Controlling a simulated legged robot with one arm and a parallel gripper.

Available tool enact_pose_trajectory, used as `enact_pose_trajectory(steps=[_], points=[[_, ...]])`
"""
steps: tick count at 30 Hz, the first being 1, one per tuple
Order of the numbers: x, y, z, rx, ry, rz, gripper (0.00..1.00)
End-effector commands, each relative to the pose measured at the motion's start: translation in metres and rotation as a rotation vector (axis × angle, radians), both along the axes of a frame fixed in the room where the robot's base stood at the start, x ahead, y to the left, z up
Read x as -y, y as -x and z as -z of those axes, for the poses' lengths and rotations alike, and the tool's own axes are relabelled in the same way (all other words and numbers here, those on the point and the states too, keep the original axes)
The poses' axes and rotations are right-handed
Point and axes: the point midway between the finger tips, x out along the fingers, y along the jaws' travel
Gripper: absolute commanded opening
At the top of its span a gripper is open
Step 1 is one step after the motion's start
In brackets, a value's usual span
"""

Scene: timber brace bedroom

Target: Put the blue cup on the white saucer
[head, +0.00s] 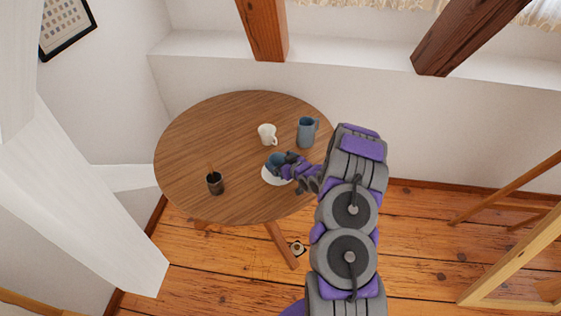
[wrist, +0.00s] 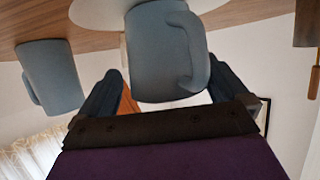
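The blue cup (head: 273,160) is upright at the white saucer (head: 270,179) on the round table. My gripper (head: 292,170) reaches it from the right and hides part of the cup and saucer. In the wrist view, which looks upside down, the blue cup (wrist: 160,55) is between the two fingers of my gripper (wrist: 165,67), handle to the right. The saucer (wrist: 100,12) is just beyond its base. I cannot tell whether the cup rests on the saucer or hangs slightly above it, or whether both fingers press on it.
The table's left side is clear. A white slanted beam (head: 75,190) is at left.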

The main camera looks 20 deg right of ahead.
Motion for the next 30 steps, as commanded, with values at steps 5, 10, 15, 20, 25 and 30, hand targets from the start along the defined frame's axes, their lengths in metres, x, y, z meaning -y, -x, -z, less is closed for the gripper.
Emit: enact_pose_trajectory(steps=[5, 10, 15, 20, 25, 30], points=[[-0.003, 0.0, 0.0, -0.001, 0.001, 0.0, 1.0], [0.0, 0.005, -0.005, -0.001, -0.002, 0.001, 1.0], [0.007, 0.031, -0.016, -0.003, -0.004, 0.004, 1.0], [0.013, 0.06, -0.031, 0.001, -0.004, 0.004, 1.0], [0.016, 0.087, -0.04, -0.003, -0.003, 0.002, 1.0], [0.018, 0.102, -0.046, -0.002, 0.001, 0.0, 1.0]])
